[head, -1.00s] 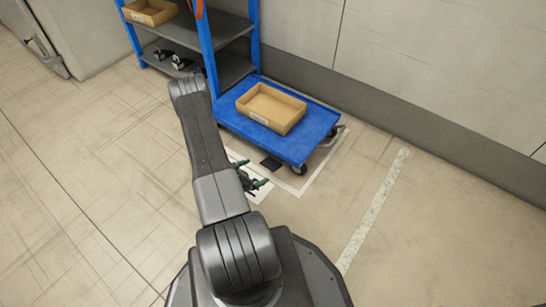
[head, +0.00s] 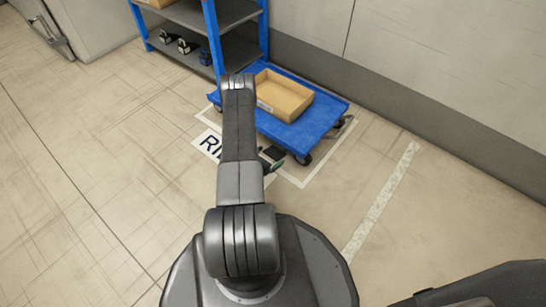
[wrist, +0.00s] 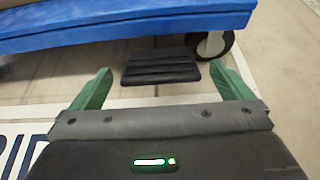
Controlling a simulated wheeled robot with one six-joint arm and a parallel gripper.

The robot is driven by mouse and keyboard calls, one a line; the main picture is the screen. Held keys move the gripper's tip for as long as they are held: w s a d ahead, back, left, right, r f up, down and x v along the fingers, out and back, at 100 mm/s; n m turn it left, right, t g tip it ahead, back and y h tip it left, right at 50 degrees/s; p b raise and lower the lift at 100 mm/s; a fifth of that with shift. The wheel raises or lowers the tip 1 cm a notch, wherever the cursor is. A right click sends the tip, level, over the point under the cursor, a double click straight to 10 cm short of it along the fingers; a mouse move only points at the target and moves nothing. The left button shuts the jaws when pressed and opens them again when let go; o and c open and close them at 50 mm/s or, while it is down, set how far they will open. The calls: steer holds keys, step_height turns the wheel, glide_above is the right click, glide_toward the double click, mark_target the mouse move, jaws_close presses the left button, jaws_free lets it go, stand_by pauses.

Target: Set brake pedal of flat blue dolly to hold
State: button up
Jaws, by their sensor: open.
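The flat blue dolly (head: 312,124) stands on the floor beside the shelf rack, with a cardboard tray (head: 285,97) on its deck. In the wrist view its blue edge (wrist: 130,28) crosses the top. The black ribbed brake pedal (wrist: 160,67) sticks out below that edge, close to a dark caster wheel (wrist: 215,45). My gripper (wrist: 160,92) is open and empty, its green fingers either side of the pedal in the picture, and the pedal lies beyond them. In the head view my arm hides part of the dolly, and the pedal (head: 273,153) shows only partly.
A blue-framed shelf rack (head: 212,40) with small items on its lower shelf stands behind left of the dolly. A grey wall (head: 430,120) runs behind. White floor markings (head: 305,183) surround the dolly. Open floor (head: 90,170) lies to the left.

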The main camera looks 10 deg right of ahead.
mark_target(269, 156)
steer(key=shift+b+x, duration=0.35)
steer(key=shift+x, duration=1.25)
